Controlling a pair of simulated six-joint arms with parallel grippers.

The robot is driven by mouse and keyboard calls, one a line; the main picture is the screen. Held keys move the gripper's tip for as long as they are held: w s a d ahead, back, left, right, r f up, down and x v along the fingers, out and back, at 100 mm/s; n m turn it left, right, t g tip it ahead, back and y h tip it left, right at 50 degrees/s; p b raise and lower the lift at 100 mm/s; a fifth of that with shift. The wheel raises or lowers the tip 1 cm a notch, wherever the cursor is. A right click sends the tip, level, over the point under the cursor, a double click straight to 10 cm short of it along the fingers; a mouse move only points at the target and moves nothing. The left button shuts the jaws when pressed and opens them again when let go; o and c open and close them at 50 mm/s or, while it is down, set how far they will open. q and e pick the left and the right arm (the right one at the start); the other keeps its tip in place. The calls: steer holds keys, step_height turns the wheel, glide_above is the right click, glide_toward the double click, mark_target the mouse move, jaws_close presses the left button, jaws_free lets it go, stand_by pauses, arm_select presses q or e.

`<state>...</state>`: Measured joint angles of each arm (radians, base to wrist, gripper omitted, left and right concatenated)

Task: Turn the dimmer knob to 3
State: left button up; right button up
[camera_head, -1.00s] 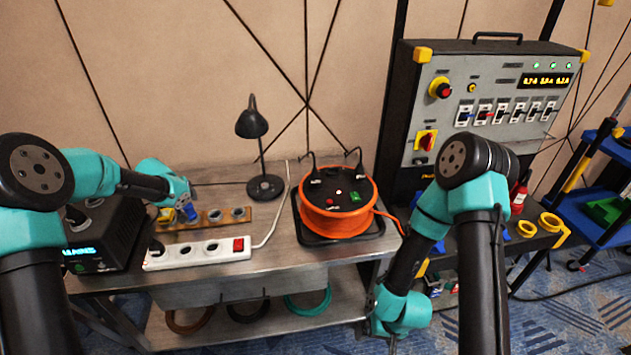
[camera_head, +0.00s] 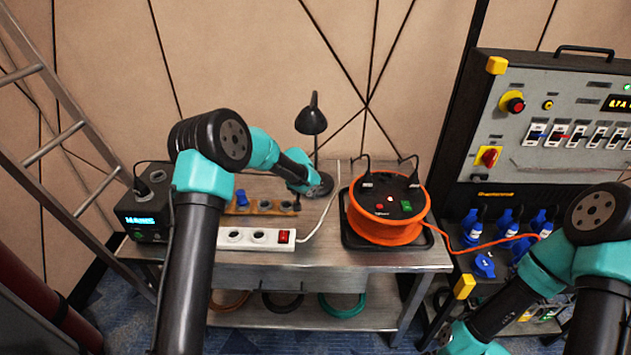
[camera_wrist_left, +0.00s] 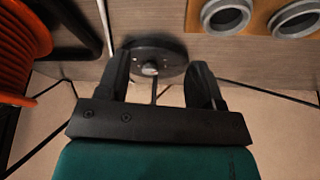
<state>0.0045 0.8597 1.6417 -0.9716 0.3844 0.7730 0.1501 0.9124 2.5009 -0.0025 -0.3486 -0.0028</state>
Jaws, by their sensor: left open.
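A black desk lamp (camera_head: 311,121) stands at the back of the metal workbench (camera_head: 330,258). In the left wrist view its round black base (camera_wrist_left: 172,58) shows, with a small pale round knob-like piece (camera_wrist_left: 149,69) on it. I cannot read any marks or numbers there. My left gripper (camera_wrist_left: 160,64) is open, its two dark fingers on either side of this piece, with nothing held. In the head view my left wrist reaches to the lamp base (camera_head: 325,184) and partly hides it.
An orange cable reel (camera_head: 385,228) stands right of the lamp. A white power strip (camera_head: 258,239) and a wooden strip with sockets (camera_head: 265,207) lie in front. A black box with a lit display (camera_head: 145,225) is at left. A switch panel (camera_head: 560,130) stands at right.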

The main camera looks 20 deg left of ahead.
arm_select(q)
steer(key=shift+w+d, duration=0.15)
steer(key=shift+w, duration=5.2)
steer(key=shift+x, duration=2.55)
steer(key=c, duration=0.9)
